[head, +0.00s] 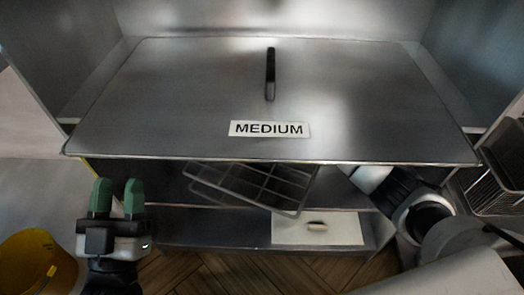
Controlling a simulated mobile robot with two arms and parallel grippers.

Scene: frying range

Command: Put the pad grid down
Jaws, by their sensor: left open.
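The pad grid (262,184) is a dark tray-like frame split into several cells. It shows below the front edge of the steel panel marked MEDIUM (270,129) and sits tilted, its right front corner lowest. Its back part is hidden under the panel. My right arm reaches in from the right toward the grid's right side. Its fingertips are hidden under the panel, so I cannot tell whether they touch the grid. My left gripper (118,198), with green fingertips, is open and empty at the lower left, apart from the grid.
A yellow bucket (38,262) stands at the lower left. A wire basket (497,175) is at the right edge. The panel has a black handle (270,75).

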